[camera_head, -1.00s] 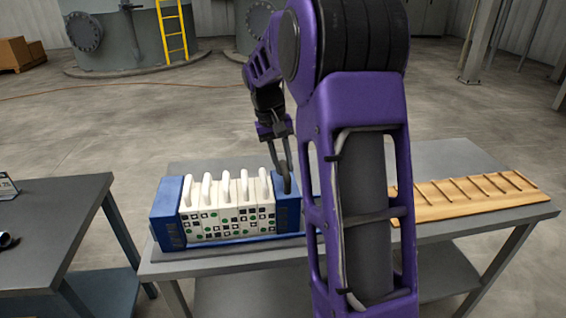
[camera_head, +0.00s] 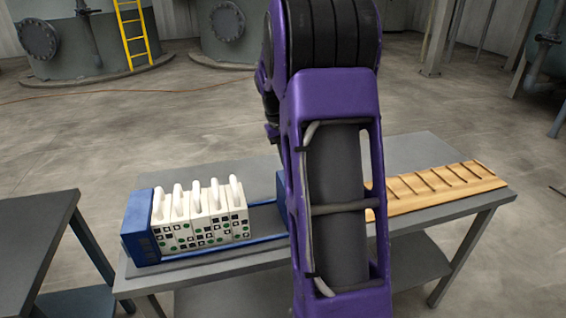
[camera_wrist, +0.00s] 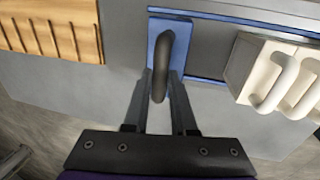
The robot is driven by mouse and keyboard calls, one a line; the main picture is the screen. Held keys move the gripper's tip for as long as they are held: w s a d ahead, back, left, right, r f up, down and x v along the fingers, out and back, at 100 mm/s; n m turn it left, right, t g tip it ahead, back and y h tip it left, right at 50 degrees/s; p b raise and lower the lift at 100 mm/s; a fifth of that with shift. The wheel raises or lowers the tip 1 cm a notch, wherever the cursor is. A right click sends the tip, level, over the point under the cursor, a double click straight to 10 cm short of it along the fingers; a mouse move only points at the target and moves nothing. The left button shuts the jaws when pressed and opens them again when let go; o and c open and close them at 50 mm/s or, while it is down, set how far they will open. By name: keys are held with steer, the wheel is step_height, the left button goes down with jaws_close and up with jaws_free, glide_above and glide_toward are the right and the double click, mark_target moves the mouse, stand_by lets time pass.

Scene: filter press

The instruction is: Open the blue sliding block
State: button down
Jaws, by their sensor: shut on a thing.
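The blue sliding block (camera_wrist: 182,28) shows in the wrist view with a dark loop handle (camera_wrist: 163,52) on top. My gripper (camera_wrist: 160,80) has its two fingers on either side of this handle and is shut on it. In the head view, part of the blue sliding block (camera_head: 282,190) shows beside my arm, which hides the rest of it and the gripper. The block stands on the blue rails (camera_head: 268,219), apart from the white plates (camera_head: 200,218), with a gap of open rail between them.
A fixed blue end block (camera_head: 140,227) stands left of the white plates. A slotted wooden rack (camera_head: 440,189) lies on the grey table (camera_head: 420,150) to the right. Another dark table (camera_head: 30,235) stands at the left, across a narrow floor gap.

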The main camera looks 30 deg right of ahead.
steer(key=c, duration=0.7)
jaws_free()
steer(key=shift+a, duration=0.1)
steer(key=shift+c, duration=0.2)
steer(key=w+a+r+p, duration=0.1)
steer(key=a+r+p, duration=0.1)
steer(key=r, duration=1.5)
steer(key=shift+a+p, duration=0.35)
steer(key=shift+a, duration=0.25)
